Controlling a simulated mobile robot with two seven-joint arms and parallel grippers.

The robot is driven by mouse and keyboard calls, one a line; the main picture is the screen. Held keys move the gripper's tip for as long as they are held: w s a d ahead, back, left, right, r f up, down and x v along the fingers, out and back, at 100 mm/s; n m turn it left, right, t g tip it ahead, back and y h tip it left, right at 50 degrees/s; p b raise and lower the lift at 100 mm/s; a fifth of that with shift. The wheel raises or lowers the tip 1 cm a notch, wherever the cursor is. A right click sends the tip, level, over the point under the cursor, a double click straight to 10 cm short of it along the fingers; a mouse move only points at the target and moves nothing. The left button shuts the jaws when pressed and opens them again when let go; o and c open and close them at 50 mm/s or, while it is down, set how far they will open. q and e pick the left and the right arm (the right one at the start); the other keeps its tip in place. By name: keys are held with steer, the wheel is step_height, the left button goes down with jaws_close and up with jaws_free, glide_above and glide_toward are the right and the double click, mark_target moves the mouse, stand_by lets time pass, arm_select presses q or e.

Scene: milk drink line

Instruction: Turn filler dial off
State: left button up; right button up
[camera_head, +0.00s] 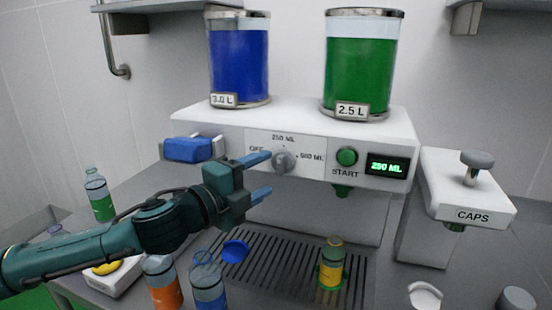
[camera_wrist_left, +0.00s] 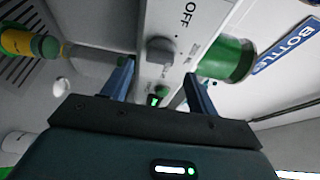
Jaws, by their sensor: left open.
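The grey filler dial (camera_head: 284,160) is on the white filler machine's front panel (camera_head: 262,144), among the marks OFF, 250 ML and 500 ML. I cannot clearly tell where its pointer stands. The display (camera_head: 388,167) reads 250 ML in green. My left gripper (camera_head: 264,176) is open, its two blue fingers one above the other, just left of and below the dial in the head view. In the left wrist view the dial (camera_wrist_left: 160,52) shows between the lines of the open fingers (camera_wrist_left: 160,82), beyond their tips. The OFF mark shows beside it. My right gripper is not in view.
A green START button (camera_head: 347,156) is right of the dial. A blue block (camera_head: 193,149) is at the panel's left. Below, a yellow bottle (camera_head: 331,264) and a blue piece (camera_head: 235,251) are on the grate. Bottles stand under my left arm. The caps unit (camera_head: 468,190) is at right.

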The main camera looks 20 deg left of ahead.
mark_target(278, 168)
arm_select(q)
steer(key=p+x, duration=0.1)
steer(key=x, duration=0.3)
steer(key=shift+w+d, duration=0.1)
steer(key=shift+w, duration=0.3)
steer(key=c, duration=0.8)
steer(key=shift+c, duration=0.2)
